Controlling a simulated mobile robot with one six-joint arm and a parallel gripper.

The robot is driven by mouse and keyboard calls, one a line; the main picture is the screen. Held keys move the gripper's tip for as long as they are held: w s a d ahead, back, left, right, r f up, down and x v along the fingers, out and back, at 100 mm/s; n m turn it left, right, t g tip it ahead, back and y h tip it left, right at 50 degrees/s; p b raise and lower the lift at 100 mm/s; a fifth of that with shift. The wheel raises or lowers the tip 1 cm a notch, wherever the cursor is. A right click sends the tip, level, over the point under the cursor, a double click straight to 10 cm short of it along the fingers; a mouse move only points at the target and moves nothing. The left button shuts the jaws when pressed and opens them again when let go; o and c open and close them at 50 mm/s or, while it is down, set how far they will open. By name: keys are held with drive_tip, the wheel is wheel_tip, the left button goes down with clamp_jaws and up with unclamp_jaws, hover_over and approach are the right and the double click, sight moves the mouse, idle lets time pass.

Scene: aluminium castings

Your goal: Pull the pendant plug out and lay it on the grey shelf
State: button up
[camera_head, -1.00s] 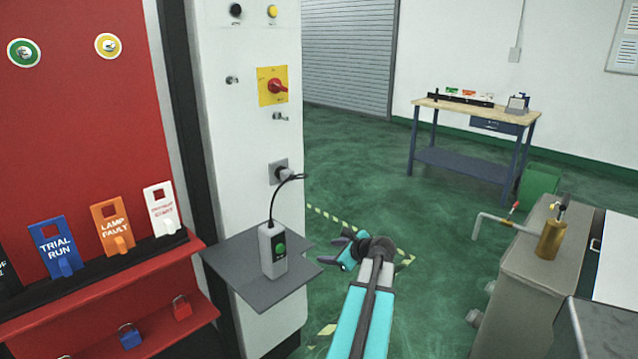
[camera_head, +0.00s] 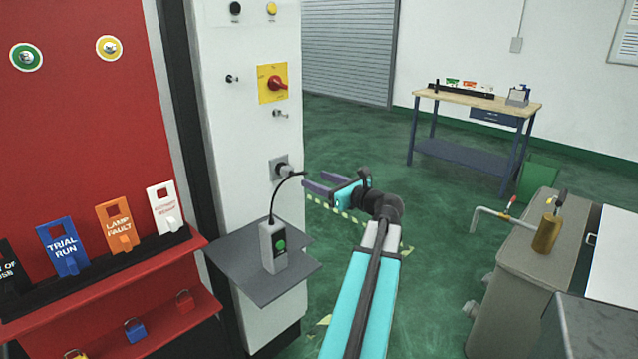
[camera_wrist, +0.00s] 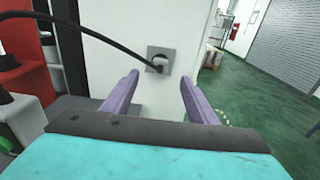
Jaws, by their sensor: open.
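The pendant plug (camera_head: 284,171) sits in a grey square socket on the white cabinet's side. A black cable loops from it to the grey pendant (camera_head: 273,247) with a green button, which stands on the grey shelf (camera_head: 238,262). My gripper (camera_head: 304,180) is right of the plug, jaws pointing left at about its height, apart from it. In the wrist view the plug (camera_wrist: 160,64) shows ahead, between and beyond the two open purple fingers (camera_wrist: 158,92). Nothing is between the fingers. The cable (camera_wrist: 90,24) crosses the upper left there.
The white cabinet (camera_head: 250,130) carries a red rotary switch (camera_head: 276,84) above the socket. A red board with tags and padlocks (camera_head: 85,130) stands at left. A grey machine with a brass fitting (camera_head: 547,234) is at right. Open green floor lies behind my arm.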

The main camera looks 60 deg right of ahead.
sight(290, 169)
drive_tip(key=shift+w+d, duration=0.1)
drive_tip(key=shift+w, duration=0.05)
drive_tip(key=shift+p+x, duration=1)
drive_tip(key=shift+x, duration=5.75)
clamp_jaws()
